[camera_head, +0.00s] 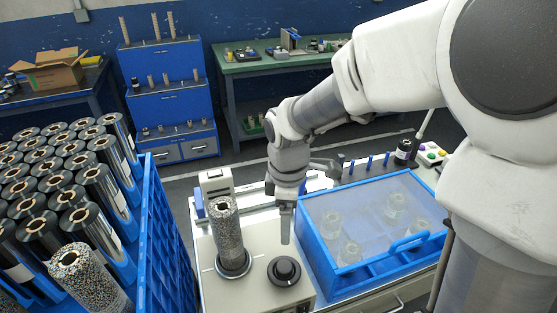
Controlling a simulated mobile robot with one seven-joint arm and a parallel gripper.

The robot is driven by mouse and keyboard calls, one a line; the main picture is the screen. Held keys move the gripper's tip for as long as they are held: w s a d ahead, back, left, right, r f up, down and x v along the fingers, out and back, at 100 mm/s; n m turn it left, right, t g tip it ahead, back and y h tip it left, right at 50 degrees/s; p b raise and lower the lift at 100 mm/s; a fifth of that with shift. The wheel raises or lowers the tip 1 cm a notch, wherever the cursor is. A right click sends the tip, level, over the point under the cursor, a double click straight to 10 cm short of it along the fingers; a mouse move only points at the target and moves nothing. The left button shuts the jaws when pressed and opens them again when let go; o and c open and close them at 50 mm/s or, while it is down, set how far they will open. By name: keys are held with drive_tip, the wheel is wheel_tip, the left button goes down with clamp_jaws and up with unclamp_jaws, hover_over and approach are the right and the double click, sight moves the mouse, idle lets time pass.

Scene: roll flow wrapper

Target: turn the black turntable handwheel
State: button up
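The black turntable handwheel (284,270) sits on the beige top of the machine, a round dark knob with a wider base ring. My gripper (286,226) points down just above and behind the handwheel, with a visible gap between them. Its fingers look narrow and overlap from this side, so their opening cannot be judged. To the left of the handwheel, a speckled grey roll (228,238) stands upright on a dark round base. Nothing hides the handwheel's top.
A clear-lidded blue box (350,274) with glass jars stands close to the right of the handwheel. A blue crate (160,240) and many dark film rolls (85,205) fill the left. A blue stepped shelf (170,95) and green workbench (280,64) stand at the back.

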sight(284, 266)
wheel_tip(284, 266, down, 18)
drive_tip(key=b, duration=0.3)
drive_tip(key=shift+w+a+r, duration=0.1)
drive_tip(key=shift+w+a, duration=0.05)
clamp_jaws()
idle(0.5)
